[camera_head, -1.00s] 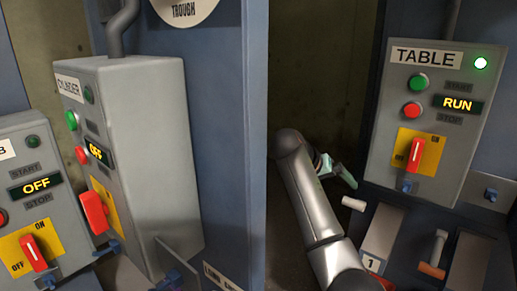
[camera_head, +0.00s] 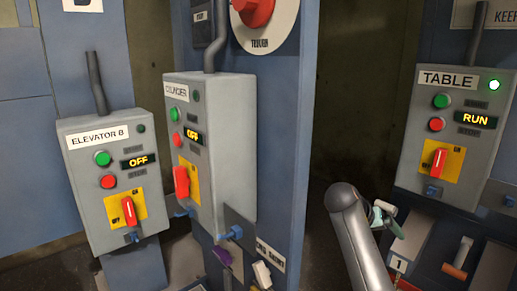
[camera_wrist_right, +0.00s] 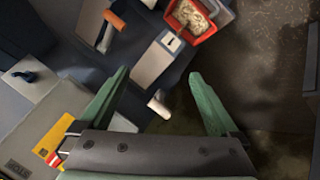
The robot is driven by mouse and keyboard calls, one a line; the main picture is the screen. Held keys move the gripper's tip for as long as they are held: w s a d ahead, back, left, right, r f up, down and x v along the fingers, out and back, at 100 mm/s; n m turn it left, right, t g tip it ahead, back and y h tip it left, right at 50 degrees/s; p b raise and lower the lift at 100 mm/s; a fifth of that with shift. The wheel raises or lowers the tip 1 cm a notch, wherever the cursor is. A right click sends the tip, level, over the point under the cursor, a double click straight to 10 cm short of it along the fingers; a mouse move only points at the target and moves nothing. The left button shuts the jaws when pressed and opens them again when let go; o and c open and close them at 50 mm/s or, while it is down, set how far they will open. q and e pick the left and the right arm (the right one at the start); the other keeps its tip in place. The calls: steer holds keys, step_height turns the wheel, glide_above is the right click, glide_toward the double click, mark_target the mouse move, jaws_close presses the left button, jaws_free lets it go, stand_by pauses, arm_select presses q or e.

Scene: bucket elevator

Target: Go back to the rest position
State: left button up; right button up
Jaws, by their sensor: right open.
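My right arm comes up from the bottom of the head view, and its gripper (camera_head: 384,221) is partly hidden behind the arm's grey link. My left gripper is not in view.
A blue post (camera_head: 293,130) stands left of my right arm. The wrist view shows a red bin (camera_wrist_right: 197,20) with pale contents and an orange-ended handle (camera_wrist_right: 114,22).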

steer(key=s+a+f+n+t+y, duration=0.1)
steer(key=s+a+f+n+y, duration=0.15)
steer(key=f, duration=0.65)
steer(key=s+a+f+n+t+y, duration=0.1)
steer(key=s+f, duration=0.3)
steer(key=f, duration=0.4)
steer(key=s+a+f+n+t+y, duration=0.1)
steer(key=s+f+n, duration=0.15)
steer(key=f, duration=0.65)
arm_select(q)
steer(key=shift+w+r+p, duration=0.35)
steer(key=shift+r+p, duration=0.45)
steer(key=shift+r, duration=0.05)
arm_select(e)
steer(key=s+a+f+y, duration=0.1)
steer(key=s+a+y, duration=0.1)
steer(key=s, duration=0.6)
steer(key=s+a+f+t+y, duration=0.1)
steer(key=s+a+f+y, duration=0.1)
steer(key=s, duration=0.6)
steer(key=s+a+f+t+y, duration=0.1)
steer(key=s+a, duration=0.3)
steer(key=s, duration=0.4)
steer(key=shift+a+f+y, duration=0.15)
steer(key=shift+a+y, duration=0.15)
steer(key=shift+y, duration=0.35)
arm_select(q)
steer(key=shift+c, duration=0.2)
arm_select(e)
steer(key=shift+c, duration=0.4)
